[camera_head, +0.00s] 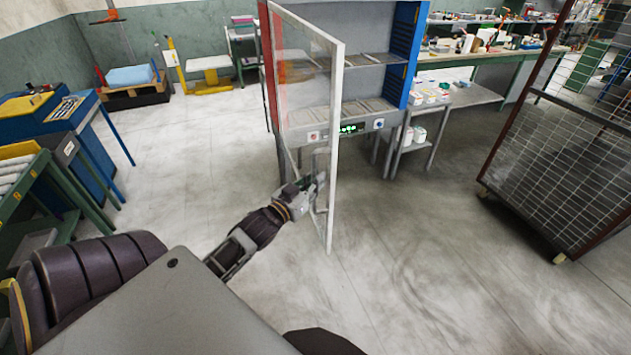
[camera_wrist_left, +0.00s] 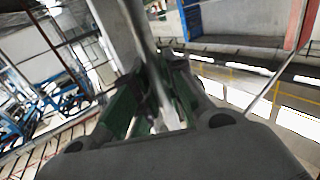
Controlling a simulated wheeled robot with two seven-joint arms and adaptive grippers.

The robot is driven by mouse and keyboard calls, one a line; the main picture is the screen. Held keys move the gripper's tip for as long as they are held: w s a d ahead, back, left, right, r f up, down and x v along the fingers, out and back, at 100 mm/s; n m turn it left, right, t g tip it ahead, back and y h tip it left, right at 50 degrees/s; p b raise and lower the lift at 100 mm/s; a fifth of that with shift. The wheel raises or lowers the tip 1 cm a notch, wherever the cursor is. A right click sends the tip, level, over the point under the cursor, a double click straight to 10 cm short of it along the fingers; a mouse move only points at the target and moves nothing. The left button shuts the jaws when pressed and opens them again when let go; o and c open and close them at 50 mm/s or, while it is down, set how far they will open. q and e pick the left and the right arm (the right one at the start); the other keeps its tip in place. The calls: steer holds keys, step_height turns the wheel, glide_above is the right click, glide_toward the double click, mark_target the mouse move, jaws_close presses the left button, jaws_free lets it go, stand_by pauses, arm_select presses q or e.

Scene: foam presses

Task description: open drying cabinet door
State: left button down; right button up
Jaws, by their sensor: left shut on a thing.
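In the left wrist view the fingers (camera_wrist_left: 160,105) close around a pale bar; the exact contact is blurred. My right gripper is not in view.
A wire mesh cart (camera_head: 560,140) stands at the right. A small side table (camera_head: 425,115) with boxes is beside the cabinet. Blue and green benches (camera_head: 75,110) line the left. The floor (camera_head: 430,250) right of the door is clear.

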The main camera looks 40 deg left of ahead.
arm_select(q)
steer(key=shift+r, duration=0.25)
steer(key=c, duration=1.5)
jaws_free()
steer(key=shift+d, duration=0.1)
steer(key=shift+o, duration=0.2)
steer(key=shift+f, duration=0.1)
steer(key=shift+s, duration=0.1)
steer(key=s, duration=1.1)
steer(key=shift+s, duration=0.4)
steer(key=shift+m, duration=0.3)
